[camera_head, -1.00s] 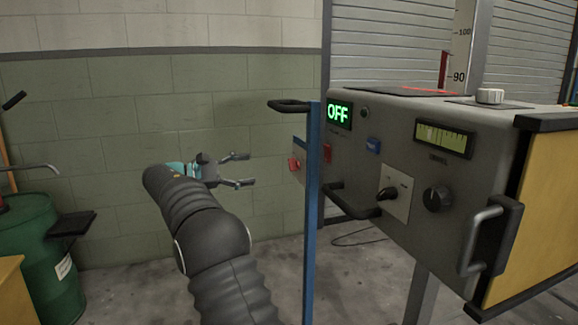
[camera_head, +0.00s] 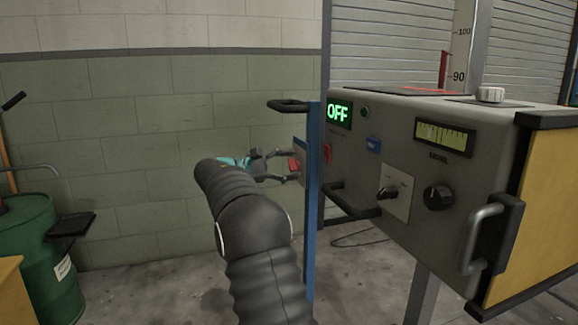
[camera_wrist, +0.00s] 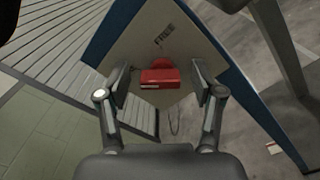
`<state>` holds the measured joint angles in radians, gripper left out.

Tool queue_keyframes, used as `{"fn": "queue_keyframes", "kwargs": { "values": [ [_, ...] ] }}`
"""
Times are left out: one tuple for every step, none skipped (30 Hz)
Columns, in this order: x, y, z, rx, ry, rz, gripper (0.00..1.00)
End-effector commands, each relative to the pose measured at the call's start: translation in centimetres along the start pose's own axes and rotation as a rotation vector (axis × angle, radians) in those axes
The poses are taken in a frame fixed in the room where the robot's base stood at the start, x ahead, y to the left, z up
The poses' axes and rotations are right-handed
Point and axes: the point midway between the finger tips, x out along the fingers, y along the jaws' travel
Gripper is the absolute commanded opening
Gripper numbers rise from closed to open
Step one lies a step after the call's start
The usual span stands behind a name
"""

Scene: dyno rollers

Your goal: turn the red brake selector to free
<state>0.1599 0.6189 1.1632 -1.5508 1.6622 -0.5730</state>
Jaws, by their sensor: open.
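The red brake selector (camera_wrist: 160,77) sits on a pale plate (camera_wrist: 185,32) in the wrist view, below the printed word FREE. A light mark shows on its near side. My gripper (camera_wrist: 160,92) is open, with one finger on each side of the selector and gaps between. I cannot tell how far the fingertips are from the plate. In the head view, my gripper (camera_head: 292,166) is at the plate beside the blue post (camera_head: 312,190). The selector shows there as a small red patch (camera_head: 293,164), partly hidden by the fingers.
A black handle (camera_head: 288,105) juts left above my gripper. A green drum (camera_head: 35,250) stands far left.

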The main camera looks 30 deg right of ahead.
Motion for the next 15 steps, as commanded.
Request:
{"fn": "queue_keyframes", "kwargs": {
  "values": [
    [0.00,0.00,0.00,0.000,0.000,0.000,0.67],
    [0.00,0.00,0.00,0.000,0.000,0.000,0.67],
    [-0.01,0.00,0.00,0.000,0.000,0.000,0.67],
    [-0.02,0.00,0.00,0.000,0.000,0.000,0.67],
    [-0.02,0.00,0.00,0.000,0.000,0.000,0.67],
    [-0.03,0.00,0.00,0.000,0.000,0.000,0.57],
    [-0.03,0.00,0.00,0.000,0.000,0.000,0.49],
    [-0.03,0.00,0.00,0.000,0.000,0.000,0.42],
    [-0.04,0.00,0.00,0.000,0.000,0.000,0.32],
    [-0.04,0.00,0.00,0.000,0.000,0.000,0.24],
    [-0.04,0.00,0.00,0.000,0.000,0.000,0.17],
    [-0.04,0.00,0.00,0.000,0.000,0.000,0.07],
    [-0.04,0.00,0.00,0.000,0.000,0.000,0.06],
    [-0.04,0.00,0.00,0.000,0.000,0.000,0.06],
    [-0.04,-0.01,-0.01,0.000,0.000,0.000,0.06]
  ]
}}
